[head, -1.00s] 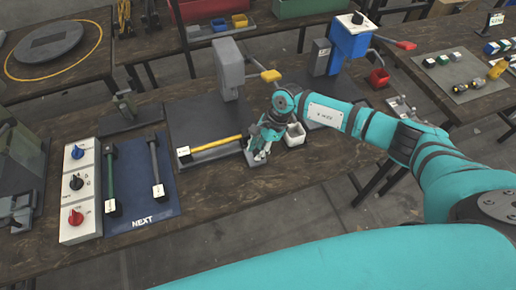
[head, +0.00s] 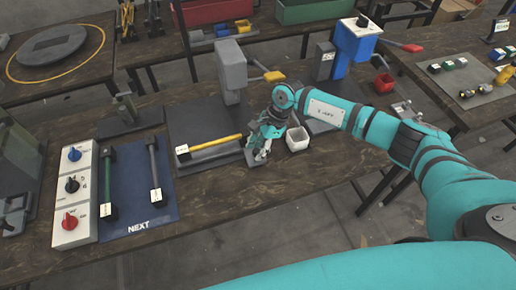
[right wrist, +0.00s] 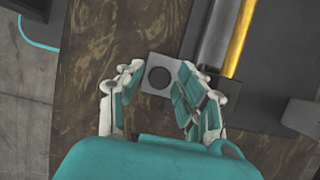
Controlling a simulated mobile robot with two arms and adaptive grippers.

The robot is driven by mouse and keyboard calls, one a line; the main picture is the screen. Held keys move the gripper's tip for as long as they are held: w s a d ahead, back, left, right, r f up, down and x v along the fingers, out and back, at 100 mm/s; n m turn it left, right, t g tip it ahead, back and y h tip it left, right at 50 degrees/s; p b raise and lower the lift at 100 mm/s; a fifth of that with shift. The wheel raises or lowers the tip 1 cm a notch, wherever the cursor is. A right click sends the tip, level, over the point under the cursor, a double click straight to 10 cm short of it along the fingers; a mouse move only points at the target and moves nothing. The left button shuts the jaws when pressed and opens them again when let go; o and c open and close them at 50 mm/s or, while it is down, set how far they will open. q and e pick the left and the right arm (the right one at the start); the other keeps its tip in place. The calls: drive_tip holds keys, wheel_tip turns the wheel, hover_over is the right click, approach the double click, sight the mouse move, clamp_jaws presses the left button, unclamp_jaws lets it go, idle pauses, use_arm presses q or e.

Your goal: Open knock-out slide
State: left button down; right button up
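A small grey plate with a round hole, which looks like the knock-out slide (right wrist: 159,77), sits at the end of a grey channel beside a yellow bar (right wrist: 238,40). In the head view the yellow bar (head: 215,144) lies at the front edge of the dark press base (head: 205,120). My right gripper (right wrist: 160,88) is over the plate, with one finger on each side of it and the fingers apart. In the head view my right gripper (head: 260,152) hides most of the plate. I cannot tell whether the fingers touch it. My left gripper is out of view.
A grey press (head: 232,68) with a yellow handle stands behind the bar. A white bin (head: 297,139) is close to the right of my gripper. A blue press (head: 356,42) stands at the back right. A knob panel (head: 72,205) and a blue mat (head: 140,185) lie left.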

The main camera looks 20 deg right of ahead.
drive_tip(key=shift+o, duration=0.6)
drive_tip(key=v, duration=1.2)
drive_tip(key=shift+a, duration=0.1)
